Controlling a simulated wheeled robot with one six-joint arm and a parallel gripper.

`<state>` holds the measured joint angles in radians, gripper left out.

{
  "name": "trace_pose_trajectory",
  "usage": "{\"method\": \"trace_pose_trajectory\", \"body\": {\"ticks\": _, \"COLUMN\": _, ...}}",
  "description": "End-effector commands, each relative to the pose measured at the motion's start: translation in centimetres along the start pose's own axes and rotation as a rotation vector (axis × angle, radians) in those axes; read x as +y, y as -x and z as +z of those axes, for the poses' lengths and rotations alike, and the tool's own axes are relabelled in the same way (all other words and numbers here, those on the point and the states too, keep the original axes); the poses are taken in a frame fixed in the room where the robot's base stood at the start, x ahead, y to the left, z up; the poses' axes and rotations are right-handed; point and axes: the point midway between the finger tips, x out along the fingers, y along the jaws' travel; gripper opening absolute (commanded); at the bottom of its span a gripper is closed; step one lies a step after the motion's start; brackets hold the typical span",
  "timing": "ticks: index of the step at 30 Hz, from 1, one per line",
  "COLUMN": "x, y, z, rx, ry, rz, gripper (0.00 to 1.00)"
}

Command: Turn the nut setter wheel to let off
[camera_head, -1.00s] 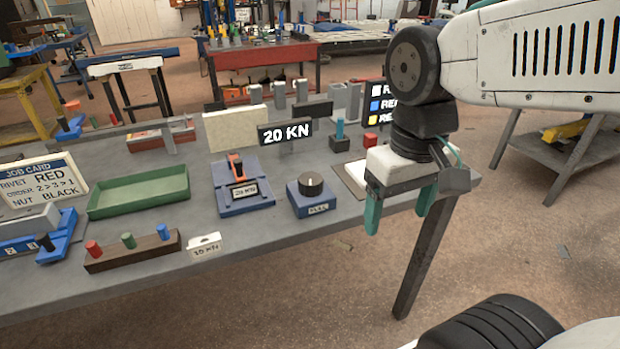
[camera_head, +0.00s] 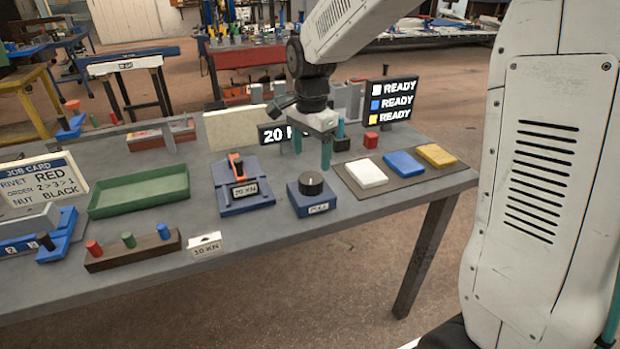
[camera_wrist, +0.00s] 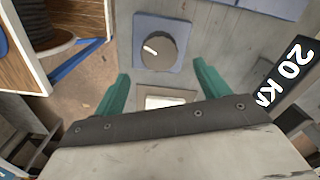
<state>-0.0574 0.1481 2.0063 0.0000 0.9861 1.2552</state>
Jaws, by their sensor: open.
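A round black knob (camera_head: 311,183) sits on a blue box with a small white label that seems to read "PULL". It is the only wheel-like control I make out on the bench. In the wrist view the knob (camera_wrist: 160,50) has a white pointer mark towards its left. My gripper (camera_head: 312,150) has its jaws open and is empty, above and slightly behind the knob. In the wrist view the green fingertips of my gripper (camera_wrist: 160,72) stand apart to either side of the knob's lower edge, not touching it.
A blue press with an orange lever (camera_head: 237,170) stands left of the knob. A "20 KN" sign (camera_head: 270,136) stands behind. White (camera_head: 366,173), blue (camera_head: 405,163) and yellow (camera_head: 436,155) pads lie right, before a "READY" board (camera_head: 392,101). A green tray (camera_head: 138,190) is left.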

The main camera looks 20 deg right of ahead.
Motion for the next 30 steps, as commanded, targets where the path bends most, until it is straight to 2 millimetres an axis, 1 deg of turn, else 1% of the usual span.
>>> {"method": "trace_pose_trajectory", "body": {"ticks": 4, "x": 0.0, "y": -1.5, "z": 0.1, "rx": -0.001, "ry": -0.012, "rz": 0.003, "gripper": 0.75}}
{"method": "trace_pose_trajectory", "body": {"ticks": 12, "x": 0.1, "y": -5.8, "z": 0.1, "rx": -0.002, "ry": -0.010, "rz": 0.005, "gripper": 0.75}}
{"method": "trace_pose_trajectory", "body": {"ticks": 15, "x": 0.1, "y": -6.8, "z": 0.0, "rx": -0.001, "ry": -0.010, "rz": 0.003, "gripper": 0.75}}
{"method": "trace_pose_trajectory", "body": {"ticks": 19, "x": 0.1, "y": -7.6, "z": 0.0, "rx": 0.000, "ry": -0.010, "rz": 0.001, "gripper": 0.75}}
{"method": "trace_pose_trajectory", "body": {"ticks": 26, "x": 0.1, "y": -7.7, "z": 0.0, "rx": 0.000, "ry": -0.010, "rz": 0.001, "gripper": 0.75}}
{"method": "trace_pose_trajectory", "body": {"ticks": 27, "x": 0.1, "y": -7.7, "z": 0.0, "rx": 0.000, "ry": -0.010, "rz": 0.001, "gripper": 0.72}}
{"method": "trace_pose_trajectory", "body": {"ticks": 29, "x": 0.1, "y": -7.7, "z": 0.0, "rx": 0.000, "ry": -0.009, "rz": 0.001, "gripper": 0.55}}
{"method": "trace_pose_trajectory", "body": {"ticks": 30, "x": 0.1, "y": -7.7, "z": 0.0, "rx": 0.000, "ry": -0.009, "rz": 0.001, "gripper": 0.44}}
